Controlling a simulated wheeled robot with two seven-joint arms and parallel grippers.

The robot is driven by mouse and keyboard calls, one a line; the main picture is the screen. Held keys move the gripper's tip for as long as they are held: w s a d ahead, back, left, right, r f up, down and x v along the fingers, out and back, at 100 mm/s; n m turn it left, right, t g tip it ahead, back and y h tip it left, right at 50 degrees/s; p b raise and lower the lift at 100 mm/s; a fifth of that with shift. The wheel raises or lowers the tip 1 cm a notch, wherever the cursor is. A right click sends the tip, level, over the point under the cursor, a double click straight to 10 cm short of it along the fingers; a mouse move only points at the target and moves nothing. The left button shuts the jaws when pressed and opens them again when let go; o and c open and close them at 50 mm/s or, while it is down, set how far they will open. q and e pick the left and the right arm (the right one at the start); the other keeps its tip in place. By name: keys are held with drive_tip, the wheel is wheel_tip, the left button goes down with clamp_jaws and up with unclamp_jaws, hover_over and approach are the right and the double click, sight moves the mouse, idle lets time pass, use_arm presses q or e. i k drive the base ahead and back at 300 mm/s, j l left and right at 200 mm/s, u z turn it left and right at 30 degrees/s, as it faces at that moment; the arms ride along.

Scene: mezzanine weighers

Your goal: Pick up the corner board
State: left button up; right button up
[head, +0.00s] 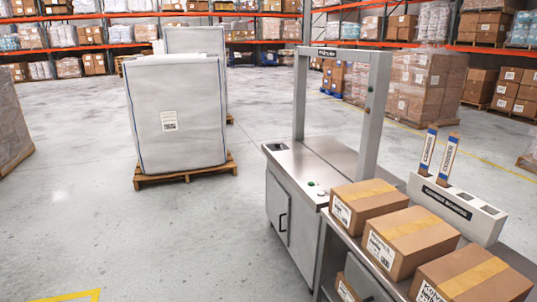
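Two narrow brown upright strips with blue-and-white labels stand in a white holder (460,205) at the right. One is the left strip (428,150) and the other is the right strip (448,157). They look like board pieces, but their lettering is too small to read, so I cannot tell for sure which is the corner board. Their lower ends are hidden in the holder. Neither of my grippers is in view.
Several taped cartons (411,238) stand on a grey table in front of the holder. A metal cabinet with a tall frame (377,110) stands to their left. A wrapped white load on a pallet (186,178) is further left. The floor (130,240) at lower left is clear.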

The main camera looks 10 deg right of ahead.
sight(432, 131)
drive_tip(key=i+z, duration=0.15)
drive_tip(key=i, duration=0.45)
drive_tip(key=i+j+z, duration=0.1)
drive_tip(key=i, duration=0.45)
drive_tip(key=i+j+z, duration=0.15)
drive_tip(key=i, duration=0.4)
drive_tip(key=j, duration=0.1)
